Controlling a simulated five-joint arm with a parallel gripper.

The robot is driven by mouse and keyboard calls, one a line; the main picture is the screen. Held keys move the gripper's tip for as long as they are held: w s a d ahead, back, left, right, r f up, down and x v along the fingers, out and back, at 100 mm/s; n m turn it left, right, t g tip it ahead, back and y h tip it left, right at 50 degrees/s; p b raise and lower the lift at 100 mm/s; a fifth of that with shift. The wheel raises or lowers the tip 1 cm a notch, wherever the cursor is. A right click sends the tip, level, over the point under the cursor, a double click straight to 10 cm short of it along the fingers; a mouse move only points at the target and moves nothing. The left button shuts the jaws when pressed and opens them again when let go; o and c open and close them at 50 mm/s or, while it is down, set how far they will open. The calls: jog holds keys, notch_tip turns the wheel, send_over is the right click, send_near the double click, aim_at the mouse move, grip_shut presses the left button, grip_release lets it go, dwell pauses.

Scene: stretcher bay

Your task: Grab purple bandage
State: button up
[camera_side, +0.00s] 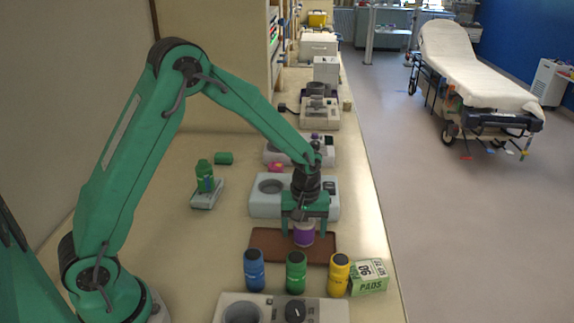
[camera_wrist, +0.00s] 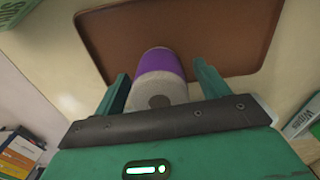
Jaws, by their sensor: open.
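The purple bandage (camera_side: 304,234) is a roll with a purple band and a pale end, standing on the brown tray (camera_side: 268,240) in the side view. In the wrist view the bandage (camera_wrist: 163,72) lies between my two fingers, its pale end facing the camera. My gripper (camera_side: 304,228) points down over the bandage, with one finger on each side. In the wrist view my gripper (camera_wrist: 162,88) is open, with a visible gap on the right side of the roll. Whether the left finger touches the roll is hard to tell.
A blue bottle (camera_side: 254,270), a green bottle (camera_side: 296,272), a yellow bottle (camera_side: 339,274) and a pads box (camera_side: 369,277) stand in front of the tray. A grey-white device (camera_side: 262,205) sits right behind it.

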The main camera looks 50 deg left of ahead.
aim_at(304, 219)
jog(key=c, duration=1)
jog(key=shift+r, duration=0.1)
jog(key=shift+c, duration=0.2)
jog(key=shift+r, duration=4.95)
jog(key=shift+r, duration=0.1)
